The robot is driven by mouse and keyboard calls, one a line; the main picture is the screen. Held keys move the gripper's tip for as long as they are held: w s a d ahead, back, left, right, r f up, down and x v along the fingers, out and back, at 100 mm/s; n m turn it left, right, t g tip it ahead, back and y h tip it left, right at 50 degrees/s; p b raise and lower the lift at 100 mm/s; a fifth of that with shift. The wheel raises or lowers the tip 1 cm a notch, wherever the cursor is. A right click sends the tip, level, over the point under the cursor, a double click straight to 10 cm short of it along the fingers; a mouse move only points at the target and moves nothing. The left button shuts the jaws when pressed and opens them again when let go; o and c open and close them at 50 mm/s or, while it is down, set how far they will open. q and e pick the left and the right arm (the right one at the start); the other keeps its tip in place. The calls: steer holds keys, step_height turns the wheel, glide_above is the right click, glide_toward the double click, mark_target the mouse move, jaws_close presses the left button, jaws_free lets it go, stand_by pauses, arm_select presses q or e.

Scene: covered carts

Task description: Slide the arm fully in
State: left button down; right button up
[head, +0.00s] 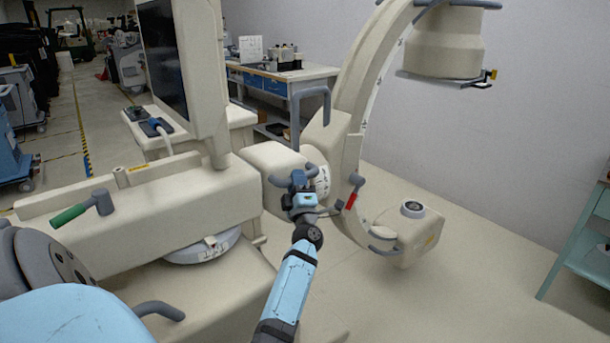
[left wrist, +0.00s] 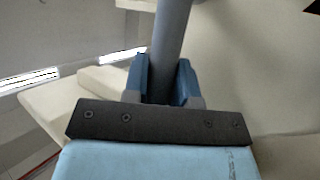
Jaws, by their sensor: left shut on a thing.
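The cream C-shaped arm (head: 352,100) stands right of its cart body (head: 170,205). A cream horizontal arm (head: 275,160) comes out of the cart body toward the C, and a stretch of it shows between them. My left gripper (head: 301,186) is at the near side of this arm, beside a white marked ring (head: 323,182). In the left wrist view the left gripper (left wrist: 163,85) is shut on a grey bar handle (left wrist: 172,35), which runs up between the blue fingers. My right gripper is not in view.
A green-gripped lever (head: 82,212) sits on the cart top at left. A red-tipped lever (head: 351,199) is right of the gripper. The C's lower box (head: 415,235) hangs near the floor. A teal shelf (head: 580,245) stands at far right; floor between is clear.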

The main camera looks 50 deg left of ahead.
arm_select(q)
steer(key=shift+a+r, duration=0.25)
steer(key=shift+r, duration=0.1)
steer(key=c, duration=1.2)
jaws_free()
steer(key=shift+c, duration=0.2)
steer(key=o, duration=0.3)
steer(key=shift+w+f, duration=0.1)
steer(key=shift+w, duration=0.05)
steer(key=shift+f, duration=0.1)
steer(key=shift+w+d, duration=0.1)
steer(key=shift+f, duration=0.1)
